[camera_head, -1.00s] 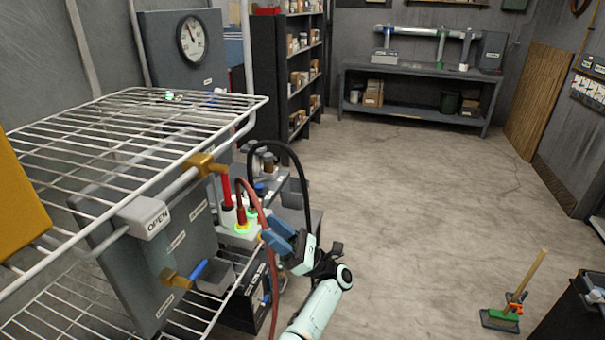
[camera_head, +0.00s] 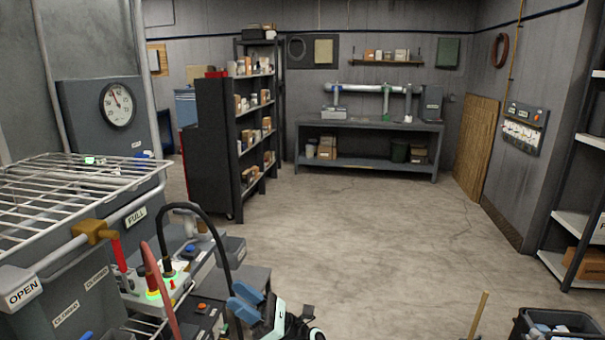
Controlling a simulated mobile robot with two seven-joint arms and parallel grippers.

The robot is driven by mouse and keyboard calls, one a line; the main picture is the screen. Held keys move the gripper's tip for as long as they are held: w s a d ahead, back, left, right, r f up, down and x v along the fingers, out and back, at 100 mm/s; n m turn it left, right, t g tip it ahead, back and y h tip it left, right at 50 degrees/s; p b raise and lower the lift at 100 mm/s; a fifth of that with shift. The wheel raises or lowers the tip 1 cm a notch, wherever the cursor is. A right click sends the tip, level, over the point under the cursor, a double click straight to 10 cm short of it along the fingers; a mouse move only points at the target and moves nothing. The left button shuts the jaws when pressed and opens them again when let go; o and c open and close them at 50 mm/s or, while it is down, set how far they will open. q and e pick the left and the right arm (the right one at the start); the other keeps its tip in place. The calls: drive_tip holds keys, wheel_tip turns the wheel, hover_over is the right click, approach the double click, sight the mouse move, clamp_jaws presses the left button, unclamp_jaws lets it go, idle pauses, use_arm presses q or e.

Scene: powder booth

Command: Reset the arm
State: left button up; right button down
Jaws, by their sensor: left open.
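My left gripper (camera_head: 246,302) shows at the bottom of the head view, with blue fingers. It is open and I see nothing between its fingers. Most of my left arm is cut off by the lower edge. My right gripper is out of view.
A dark shelf unit (camera_head: 212,150) and a workbench (camera_head: 370,126) stand farther back. A black bin (camera_head: 556,322) is at lower right. The middle floor is clear.

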use_arm(q)
drive_tip(key=w+f+m+t+h+p, duration=0.1)
drive_tip(key=w+f+m+t+h, duration=0.85)
drive_tip(key=m, duration=0.65)
drive_tip(key=w+f+m+t+h+p, duration=0.2)
drive_tip(key=w+f+m+t+h, duration=0.2)
drive_tip(key=f+m+t+h, duration=0.7)
drive_tip(key=s+a+f+m+g+h+p, duration=0.15)
drive_tip(key=s+f+m+g+h, duration=0.3)
drive_tip(key=f+m, duration=0.9)
drive_tip(key=s+f+m+g+h+p, duration=0.1)
drive_tip(key=s+f+m+g+h, duration=0.2)
drive_tip(key=s+f, duration=0.6)
drive_tip(key=s+f+m+g+p, duration=0.1)
drive_tip(key=s+f+m+g, duration=0.3)
drive_tip(key=s, duration=0.9)
drive_tip(key=s+d+r+m+g+h, duration=0.1)
drive_tip(key=s+g, duration=0.3)
drive_tip(key=s, duration=0.9)
drive_tip(key=s+d+r+m+g+h+p, duration=0.1)
drive_tip(key=s+g, duration=0.4)
drive_tip(key=s, duration=0.9)
drive_tip(key=shift+s+m+g+h+p, duration=0.15)
drive_tip(key=shift+m+g+h+p, duration=0.15)
drive_tip(key=shift+m, duration=0.15)
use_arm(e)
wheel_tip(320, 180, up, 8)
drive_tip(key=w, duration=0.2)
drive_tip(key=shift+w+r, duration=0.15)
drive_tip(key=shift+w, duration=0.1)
